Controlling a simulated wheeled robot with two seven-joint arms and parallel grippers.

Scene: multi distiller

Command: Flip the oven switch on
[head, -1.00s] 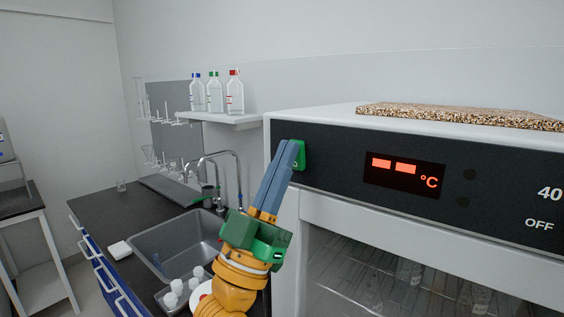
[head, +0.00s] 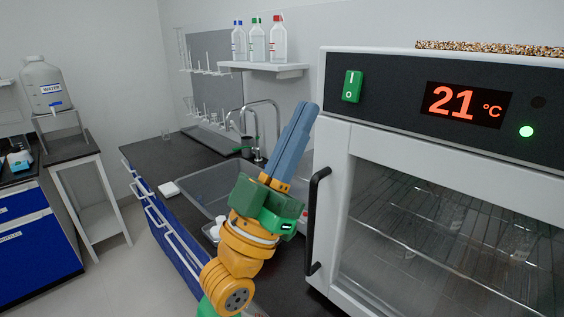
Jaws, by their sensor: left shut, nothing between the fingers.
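The oven (head: 335,160) stands at the right, its glass door closed. Its green rocker switch (head: 352,86), marked I and O, sits at the left end of the dark control panel (head: 400,85) and is fully visible. The display (head: 467,104) reads 21 °C in red, and a green light (head: 526,132) glows beside it. My left gripper (head: 308,106) is shut and empty, its blue-grey fingers pointing up, left of the oven and apart from the switch. My right gripper is not in view.
The oven's black door handle (head: 316,222) stands out to the right of my left arm. Behind the arm are a sink (head: 205,187) with taps and a shelf (head: 270,68) with bottles. A side stand (head: 88,185) is at the left.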

